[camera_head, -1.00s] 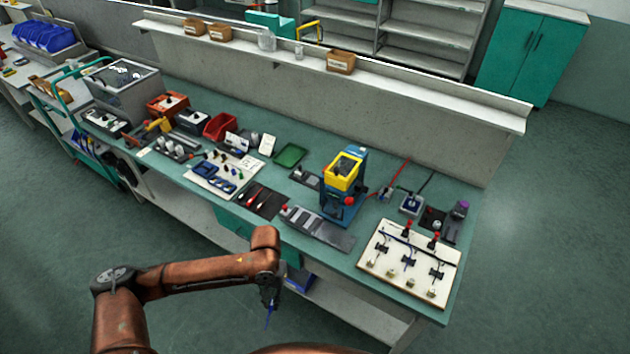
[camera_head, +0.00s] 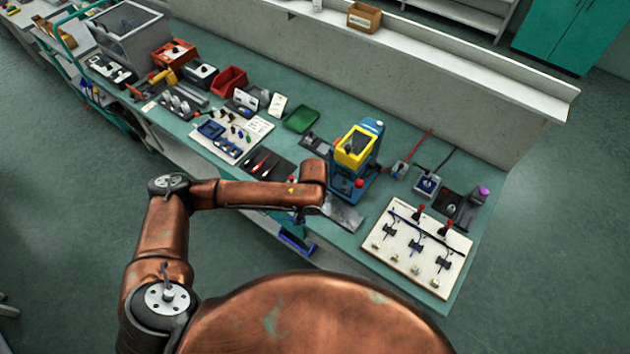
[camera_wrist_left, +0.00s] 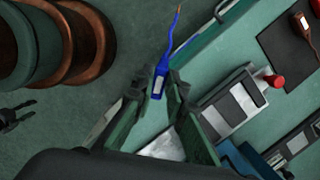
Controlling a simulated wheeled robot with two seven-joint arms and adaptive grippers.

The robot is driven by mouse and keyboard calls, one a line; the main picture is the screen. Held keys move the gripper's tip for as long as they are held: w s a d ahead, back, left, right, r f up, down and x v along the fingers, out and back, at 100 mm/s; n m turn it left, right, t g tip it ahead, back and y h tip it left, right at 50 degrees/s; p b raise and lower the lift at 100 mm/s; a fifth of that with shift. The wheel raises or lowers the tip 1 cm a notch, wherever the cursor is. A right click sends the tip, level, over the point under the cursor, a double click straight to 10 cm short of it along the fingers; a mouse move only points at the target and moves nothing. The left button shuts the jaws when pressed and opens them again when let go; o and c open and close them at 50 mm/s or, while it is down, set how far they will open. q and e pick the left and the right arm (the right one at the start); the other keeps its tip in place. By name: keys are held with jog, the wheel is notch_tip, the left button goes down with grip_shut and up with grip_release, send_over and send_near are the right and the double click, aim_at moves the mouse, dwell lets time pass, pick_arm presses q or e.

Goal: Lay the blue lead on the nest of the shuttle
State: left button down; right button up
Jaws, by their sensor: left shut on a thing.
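My left gripper (camera_head: 299,213) hangs below the copper arm's end at the bench's front edge, mostly hidden there by my arm. In the left wrist view its fingers (camera_wrist_left: 156,90) are shut on the blue lead (camera_wrist_left: 160,78), a blue body with a pale label and a thin wire bending up to a bare tip. The shuttle seems to be the grey piece (camera_wrist_left: 232,106) with a red knob (camera_wrist_left: 274,81) on the bench, right of the lead and apart from it. In the head view my arm hides it. Its nest is not clear. My right gripper is not in view.
A blue press with a yellow hopper (camera_head: 354,146) stands just behind my arm's end. A white board with leads and clips (camera_head: 417,247) lies to the right. A dark mat with red-handled tools (camera_head: 266,165) and a green tray (camera_head: 301,118) are to the left.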

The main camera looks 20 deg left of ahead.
pick_arm(q)
jog(key=w+r+m+t, duration=0.1)
jog(key=w+m, duration=0.2)
jog(key=m, duration=0.3)
jog(key=w+d+m+t+h+p, duration=0.1)
jog(key=w+m, duration=0.3)
jog(key=m, duration=0.3)
jog(key=w+r+m+t+h+p, duration=0.1)
jog(key=w+m, duration=0.2)
jog(key=m, duration=0.4)
jog(key=shift+w+d+r, duration=0.2)
jog(key=shift+d+r, duration=0.1)
jog(key=shift+d, duration=0.05)
jog(key=m, duration=0.1)
jog(key=w+m, duration=0.1)
jog(key=m, duration=0.1)
jog(key=w+m+h, duration=0.1)
jog(key=shift+w+d+r+m, duration=0.15)
jog(key=shift+d+m, duration=0.1)
jog(key=shift+m, duration=0.15)
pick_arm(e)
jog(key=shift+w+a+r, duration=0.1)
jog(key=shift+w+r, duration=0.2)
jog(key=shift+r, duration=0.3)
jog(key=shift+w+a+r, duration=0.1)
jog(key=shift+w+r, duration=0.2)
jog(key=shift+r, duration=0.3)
